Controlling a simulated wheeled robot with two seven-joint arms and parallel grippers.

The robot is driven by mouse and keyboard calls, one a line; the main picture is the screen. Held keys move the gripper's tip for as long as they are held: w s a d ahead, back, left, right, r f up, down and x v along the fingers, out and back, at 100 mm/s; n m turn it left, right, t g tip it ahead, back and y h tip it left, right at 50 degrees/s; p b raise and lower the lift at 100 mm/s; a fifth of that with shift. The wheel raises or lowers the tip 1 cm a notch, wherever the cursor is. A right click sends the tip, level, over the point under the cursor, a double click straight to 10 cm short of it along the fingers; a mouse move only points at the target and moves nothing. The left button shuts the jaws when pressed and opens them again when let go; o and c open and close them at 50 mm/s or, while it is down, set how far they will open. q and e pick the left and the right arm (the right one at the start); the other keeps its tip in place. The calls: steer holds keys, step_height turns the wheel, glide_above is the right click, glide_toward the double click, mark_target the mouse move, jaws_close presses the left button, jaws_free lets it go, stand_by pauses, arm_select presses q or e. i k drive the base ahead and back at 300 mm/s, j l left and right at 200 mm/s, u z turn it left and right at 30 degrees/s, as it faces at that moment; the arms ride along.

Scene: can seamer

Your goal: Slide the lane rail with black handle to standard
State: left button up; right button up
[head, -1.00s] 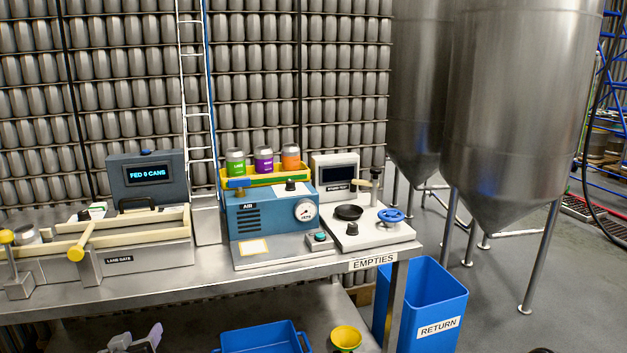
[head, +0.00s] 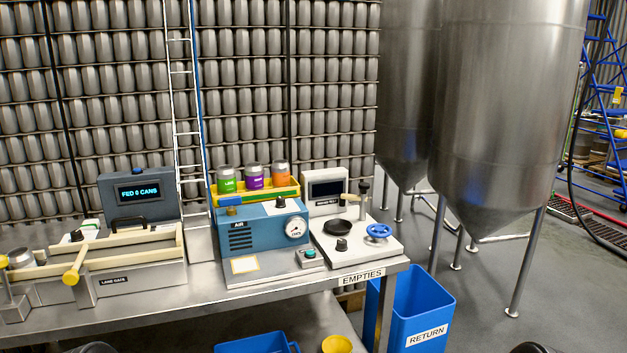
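The lane rail (head: 100,264) is a cream bar on the lane machine at the left of the table. A black handle (head: 130,220) stands at the rails, below the display reading FED 0 CANS. I cannot read any marking for standard at this distance. Neither gripper shows in the head view. Only dark rounded parts, likely of my own arms, show at the bottom edge.
A yellow-ended lever (head: 75,270) juts forward from the lane unit. A blue AIR box (head: 245,235) with several cans in a yellow tray above it stands mid-table. A white unit with a blue handwheel (head: 379,231) is to its right. A blue RETURN bin (head: 425,300) stands below the table's right end.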

mark_target(142, 234)
steer(key=u, duration=1.35)
steer(key=i+l+u, duration=0.1)
steer(key=u, duration=0.3)
steer(key=i+l+u, duration=0.1)
steer(key=l+u, duration=0.65)
steer(key=i+j, duration=0.05)
steer(key=j, duration=0.05)
